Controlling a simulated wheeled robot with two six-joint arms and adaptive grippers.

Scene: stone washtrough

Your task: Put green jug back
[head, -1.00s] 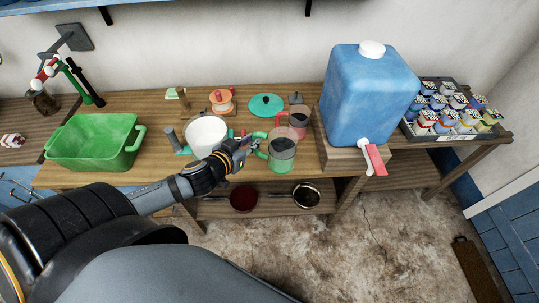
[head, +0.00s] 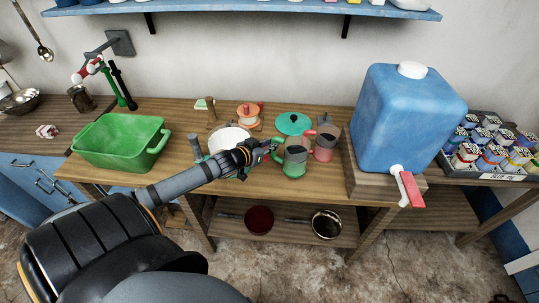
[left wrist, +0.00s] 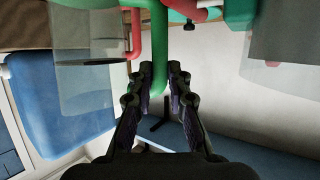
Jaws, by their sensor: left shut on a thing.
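The green jug (head: 294,163) has a see-through body, a green lower part and a green handle. It is upright at the wooden table, just in front and left of the red jug (head: 326,143). I cannot tell whether its base touches the tabletop. My left gripper (head: 271,147) comes from the left and is shut on the jug's handle. In the left wrist view, the green handle (left wrist: 159,45) runs between the fingers (left wrist: 160,80), with the clear body to the left. My right gripper is not in view.
A teal lid (head: 292,123) lies just behind the green jug. A white bowl (head: 228,138) stands under my left forearm's far side. A blue tank (head: 408,118) with a red tap stands right, and a green basin (head: 118,145) left. The table's front edge is clear near the jug.

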